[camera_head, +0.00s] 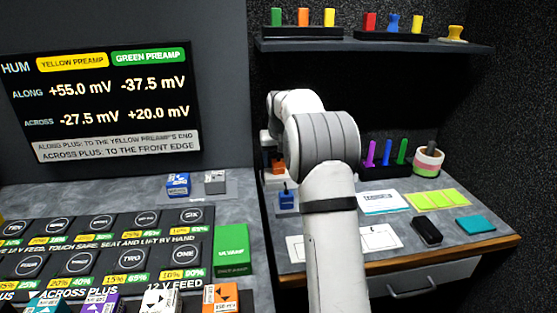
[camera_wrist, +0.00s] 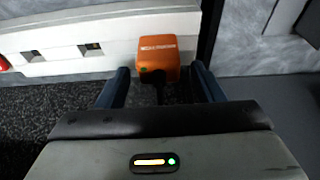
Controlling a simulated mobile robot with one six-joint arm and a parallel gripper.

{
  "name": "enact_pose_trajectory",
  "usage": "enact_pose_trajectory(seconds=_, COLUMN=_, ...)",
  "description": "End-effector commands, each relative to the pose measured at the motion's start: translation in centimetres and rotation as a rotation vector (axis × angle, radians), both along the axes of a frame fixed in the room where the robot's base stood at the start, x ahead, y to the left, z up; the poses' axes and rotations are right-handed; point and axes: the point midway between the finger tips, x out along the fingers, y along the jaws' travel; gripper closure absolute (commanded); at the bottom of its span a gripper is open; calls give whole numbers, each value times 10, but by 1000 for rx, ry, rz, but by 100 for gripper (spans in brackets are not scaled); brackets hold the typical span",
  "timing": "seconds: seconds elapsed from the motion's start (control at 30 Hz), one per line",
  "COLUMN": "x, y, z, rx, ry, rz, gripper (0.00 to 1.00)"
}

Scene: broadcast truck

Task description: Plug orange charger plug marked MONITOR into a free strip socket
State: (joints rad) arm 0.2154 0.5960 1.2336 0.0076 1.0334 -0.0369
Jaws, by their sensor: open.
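In the wrist view an orange plug (camera_wrist: 158,52) with small, unreadable white lettering and a green dot sits at the right part of a white socket strip (camera_wrist: 60,58). I cannot tell whether it is seated in a socket. A dark cord hangs from its near side. My gripper (camera_wrist: 162,74) is open, its two dark blue fingers pointing at the plug, one on each side. No grip on it shows. Sockets (camera_wrist: 90,48) show to the plug's left. In the head view an orange block (camera_head: 278,163) shows beside my arm, which hides my gripper and most of the strip.
A blue plug-like block (camera_head: 287,200) stands on the desk left of my arm. To the right are a pen rack (camera_head: 372,171), a cup (camera_head: 429,161), cards and a black case (camera_head: 426,230). A shelf (camera_head: 375,46) hangs above. A dark upright (camera_wrist: 211,30) stands right of the plug.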

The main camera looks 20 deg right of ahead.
Motion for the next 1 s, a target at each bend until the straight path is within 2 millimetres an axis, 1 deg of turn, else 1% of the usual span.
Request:
enact_pose_trajectory(seconds=0.03, x=-2, y=0, z=9, rx=-1, ry=-3, rz=0, gripper=39)
enact_pose_trajectory(seconds=0.2, x=-10, y=2, z=39, rx=-1, ry=-3, rz=0, gripper=39)
enact_pose_trajectory(seconds=0.3, x=-14, y=3, z=53, rx=-1, ry=-3, rz=0, gripper=39)
enact_pose_trajectory(seconds=0.4, x=-17, y=3, z=63, rx=0, ry=-2, rz=0, gripper=39)
enact_pose_trajectory(seconds=0.53, x=-19, y=4, z=69, rx=0, ry=-2, rz=0, gripper=39)
enact_pose_trajectory(seconds=1.0, x=-21, y=5, z=71, rx=0, ry=-1, rz=1, gripper=39)
